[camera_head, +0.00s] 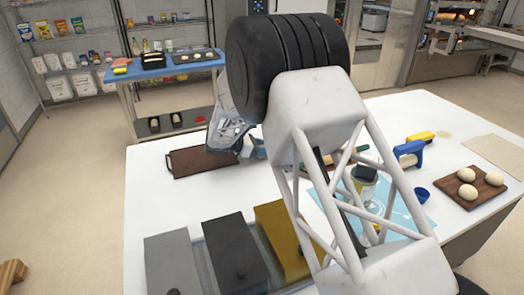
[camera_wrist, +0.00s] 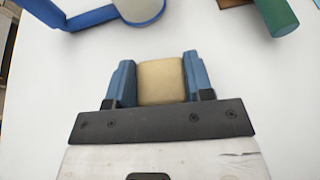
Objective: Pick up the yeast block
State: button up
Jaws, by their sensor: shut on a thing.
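The yeast block is a beige block with rounded edges (camera_wrist: 160,90), seen in the wrist view. My gripper (camera_wrist: 160,72) has its two blue fingers closed on the block's left and right sides. The white worktop (camera_wrist: 60,85) shows around it; I cannot tell whether the block touches it. In the head view my arm covers the middle of the table, and the block cannot be made out there.
In the wrist view a blue object (camera_wrist: 87,17) lies at the top left and a green cylinder (camera_wrist: 275,14) at the top right. In the head view a brown board (camera_head: 195,163), lidded bins (camera_head: 172,262) and a dough board (camera_head: 468,201) stand on the table.

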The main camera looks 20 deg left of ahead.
jog(key=shift+r, duration=0.5)
jog(key=shift+s+r, duration=0.1)
jog(key=shift+r, duration=0.85)
jog(key=s+d, duration=0.3)
jog(key=s, duration=0.1)
jog(key=s+d+r, duration=0.1)
jog(key=s+d, duration=0.2)
jog(key=s, duration=0.1)
jog(key=s+d, duration=0.3)
jog(key=s, duration=0.2)
jog(key=shift+r, duration=0.15)
